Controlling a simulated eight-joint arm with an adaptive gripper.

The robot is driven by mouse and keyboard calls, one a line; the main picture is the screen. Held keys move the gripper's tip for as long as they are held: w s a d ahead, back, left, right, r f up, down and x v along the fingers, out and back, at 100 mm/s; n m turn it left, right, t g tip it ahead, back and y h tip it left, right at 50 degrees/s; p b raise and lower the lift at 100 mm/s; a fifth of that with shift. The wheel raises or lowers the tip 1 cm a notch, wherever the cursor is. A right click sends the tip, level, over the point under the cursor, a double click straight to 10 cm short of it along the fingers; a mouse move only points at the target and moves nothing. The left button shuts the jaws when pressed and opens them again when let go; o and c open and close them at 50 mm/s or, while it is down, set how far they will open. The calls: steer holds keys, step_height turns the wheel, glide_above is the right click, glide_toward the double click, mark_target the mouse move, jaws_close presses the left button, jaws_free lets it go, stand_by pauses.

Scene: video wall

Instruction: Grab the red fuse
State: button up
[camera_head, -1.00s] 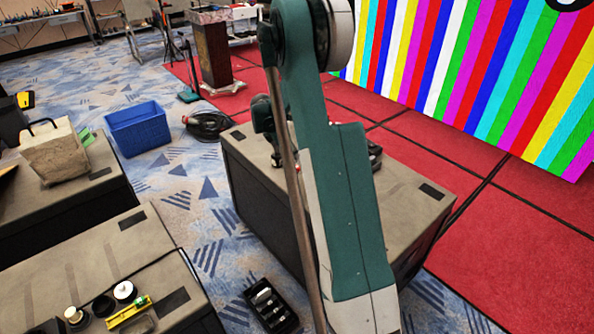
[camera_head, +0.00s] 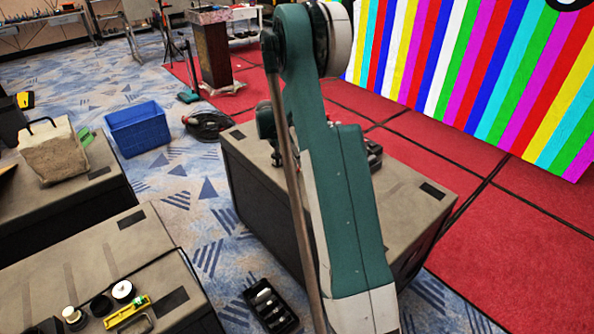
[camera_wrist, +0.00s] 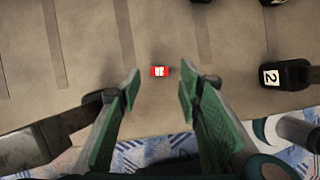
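The red fuse (camera_wrist: 160,71) is a small red block with white marking. It lies on the grey-brown top of a case (camera_wrist: 150,115) in the wrist view. My gripper (camera_wrist: 158,82) is open, with its two green-padded fingers apart and nothing held between them. The fuse shows in the gap between the fingertips, slightly beyond them in the picture; I cannot tell the height between them. In the head view my arm hides the middle of the large case (camera_head: 410,190), and I cannot see the fuse there.
A black object marked 2 (camera_wrist: 284,74) stands right of the fuse in the wrist view. In the head view, a black tray (camera_head: 270,305) lies on the carpet, a blue bin (camera_head: 137,128) stands at left, and small items lie on the front-left case (camera_head: 90,255).

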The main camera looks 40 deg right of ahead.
steer(key=shift+b+x, duration=0.45)
steer(key=shift+x, duration=1.4)
steer(key=c, duration=0.7)
